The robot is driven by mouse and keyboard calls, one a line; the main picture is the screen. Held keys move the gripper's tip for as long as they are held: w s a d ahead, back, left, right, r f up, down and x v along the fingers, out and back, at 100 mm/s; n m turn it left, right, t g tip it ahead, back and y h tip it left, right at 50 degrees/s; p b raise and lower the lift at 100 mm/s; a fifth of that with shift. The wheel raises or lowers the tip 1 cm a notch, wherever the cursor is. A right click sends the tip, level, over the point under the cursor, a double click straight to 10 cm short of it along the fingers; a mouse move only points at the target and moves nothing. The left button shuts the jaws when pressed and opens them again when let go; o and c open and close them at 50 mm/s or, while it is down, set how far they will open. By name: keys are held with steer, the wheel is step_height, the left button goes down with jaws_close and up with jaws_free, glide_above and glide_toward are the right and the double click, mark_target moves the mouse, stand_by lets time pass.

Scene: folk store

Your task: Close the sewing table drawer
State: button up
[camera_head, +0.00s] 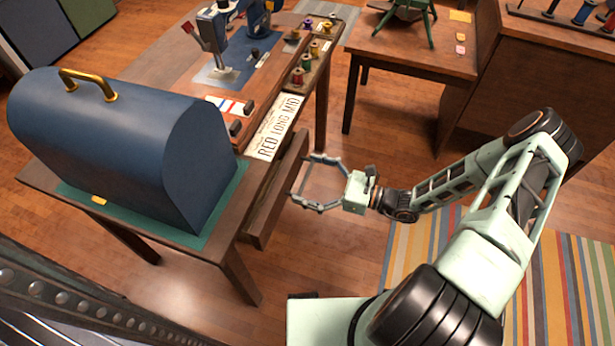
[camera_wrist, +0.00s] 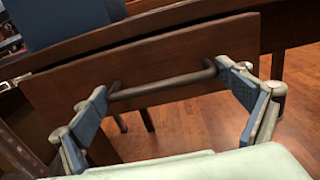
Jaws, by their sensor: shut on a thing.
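The sewing table (camera_head: 160,75) is a dark wooden table. Its drawer (camera_head: 283,190) faces right, and its front stands out from the table edge, so it is partly open. In the wrist view the wooden drawer front (camera_wrist: 75,75) fills the upper middle, with a dark bar handle (camera_wrist: 165,84) across it. My gripper (camera_head: 300,178) is at the drawer front, its fingers spread wide. In the wrist view the blue finger pads of my gripper (camera_wrist: 163,82) press on the two ends of the handle. The drawer's inside is largely hidden.
A blue domed case (camera_head: 110,140) with a brass handle stands on a green mat at the table's near end. A sewing machine (camera_head: 215,35), thread spools and a label card (camera_head: 276,128) lie farther back. Another table (camera_head: 415,45) stands behind. Open floor and a striped rug (camera_head: 410,240) are right.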

mark_target(275, 169)
steer(key=x, duration=0.8)
steer(key=shift+w+a, duration=0.1)
steer(key=shift+a, duration=0.2)
steer(key=shift+w+a, duration=0.1)
steer(key=shift+a, duration=0.05)
steer(key=o, duration=1.4)
steer(key=shift+a, duration=0.15)
steer(key=v, duration=1.2)
